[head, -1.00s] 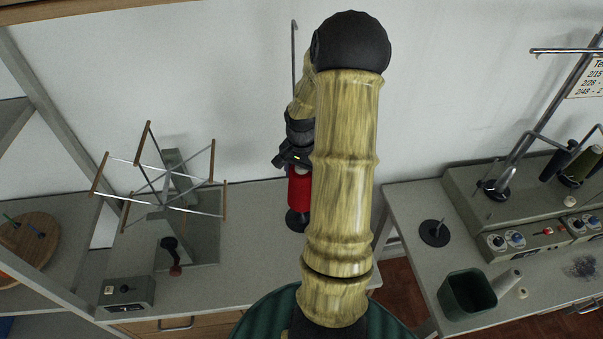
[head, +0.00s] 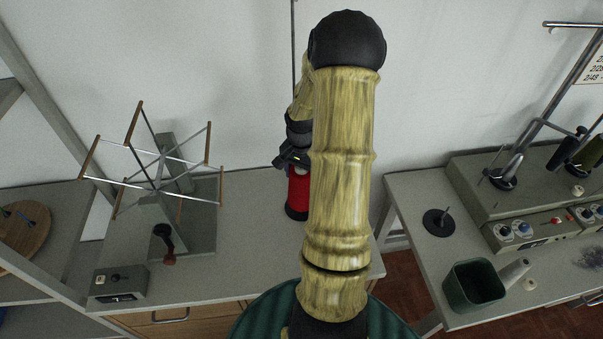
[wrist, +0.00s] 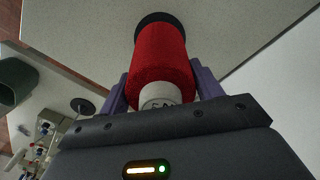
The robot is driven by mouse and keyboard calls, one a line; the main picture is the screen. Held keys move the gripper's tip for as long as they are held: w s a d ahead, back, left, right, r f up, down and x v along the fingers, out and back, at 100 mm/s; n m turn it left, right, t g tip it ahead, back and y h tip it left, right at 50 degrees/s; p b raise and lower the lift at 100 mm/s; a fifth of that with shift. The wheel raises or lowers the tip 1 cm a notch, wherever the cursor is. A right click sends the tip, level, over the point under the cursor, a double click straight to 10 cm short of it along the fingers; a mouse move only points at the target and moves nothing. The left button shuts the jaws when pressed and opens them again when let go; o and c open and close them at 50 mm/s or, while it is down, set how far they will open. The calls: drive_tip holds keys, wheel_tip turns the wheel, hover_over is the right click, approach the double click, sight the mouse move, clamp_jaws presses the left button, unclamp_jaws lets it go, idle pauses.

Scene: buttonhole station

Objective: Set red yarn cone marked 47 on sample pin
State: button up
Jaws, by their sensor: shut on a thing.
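The red yarn cone (head: 298,190) stands roughly upright over the left bench, partly hidden by my arm. My gripper (wrist: 162,92) is shut on it, with a purple finger on each side near its pale top. Part of a mark shows on that top, but I cannot read it. A black round base (wrist: 157,18) shows at the cone's far end in the wrist view; I cannot tell whether they touch. A black disc with a thin upright pin (head: 438,222) stands bare on the right bench; it also shows in the wrist view (wrist: 82,106). No label marks either as the sample pin.
A yarn reel with wooden-tipped arms (head: 158,165) and a control box (head: 118,285) stand on the left bench. On the right bench are a green bin (head: 473,288), a pale cone (head: 514,272) and a winder (head: 490,190). A gap separates the benches.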

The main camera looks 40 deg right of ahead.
drive_tip(key=shift+f, duration=0.55)
drive_tip(key=shift+w+f+b, duration=0.15)
drive_tip(key=shift+f+b, duration=0.15)
drive_tip(key=shift+b, duration=0.1)
drive_tip(key=shift+f, duration=0.15)
idle(0.3)
drive_tip(key=o, duration=1.5)
drive_tip(key=shift+c, duration=0.2)
drive_tip(key=shift+o, duration=0.2)
drive_tip(key=shift+s, duration=0.2)
wheel_tip(320, 180, up, 17)
drive_tip(key=b, duration=0.2)
drive_tip(key=shift+r+b, duration=0.2)
drive_tip(key=shift+b, duration=0.1)
